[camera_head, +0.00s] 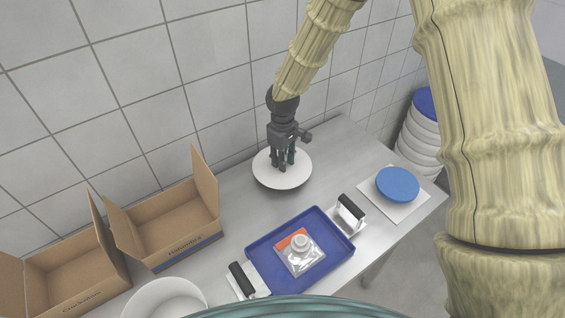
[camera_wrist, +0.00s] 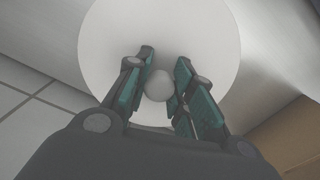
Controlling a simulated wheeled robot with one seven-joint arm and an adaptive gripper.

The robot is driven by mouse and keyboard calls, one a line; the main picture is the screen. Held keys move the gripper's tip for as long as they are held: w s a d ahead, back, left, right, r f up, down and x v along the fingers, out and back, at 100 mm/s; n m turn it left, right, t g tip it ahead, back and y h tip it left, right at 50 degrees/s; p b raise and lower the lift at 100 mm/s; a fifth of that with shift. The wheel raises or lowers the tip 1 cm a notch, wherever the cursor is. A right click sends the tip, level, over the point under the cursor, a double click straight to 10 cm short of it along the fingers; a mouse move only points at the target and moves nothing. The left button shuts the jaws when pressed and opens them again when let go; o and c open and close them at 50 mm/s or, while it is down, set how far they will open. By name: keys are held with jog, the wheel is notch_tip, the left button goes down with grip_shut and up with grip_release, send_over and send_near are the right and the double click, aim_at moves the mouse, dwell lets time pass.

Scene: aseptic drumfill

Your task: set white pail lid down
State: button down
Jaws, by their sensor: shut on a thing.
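The white pail lid (camera_head: 293,179) is a round disc at the back of the metal table, near the tiled wall. My gripper (camera_head: 283,165) is above its middle, fingers pointing down. In the wrist view the lid (camera_wrist: 205,35) fills the upper middle, with a round knob (camera_wrist: 158,86) at its centre. My gripper (camera_wrist: 163,92) has its teal-padded fingers on both sides of the knob, shut on it. I cannot tell whether the lid touches the table or is slightly above it.
A blue tray (camera_head: 262,262) with a clear bag (camera_head: 305,261) stands in front. Two open cardboard boxes (camera_head: 177,238) (camera_head: 72,284) and a white pail (camera_head: 165,295) are at left. A blue disc (camera_head: 397,184) lies on a white sheet (camera_head: 404,211) at right. Bare table surrounds the lid.

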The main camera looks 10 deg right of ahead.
jog(key=shift+f+p, duration=0.45)
jog(key=shift+f, duration=0.8)
jog(key=shift+f, duration=0.1)
jog(key=c, duration=1.2)
grip_release()
jog(key=shift+c, duration=0.2)
jog(key=shift+r+b, duration=1.85)
jog(key=shift+r, duration=4.25)
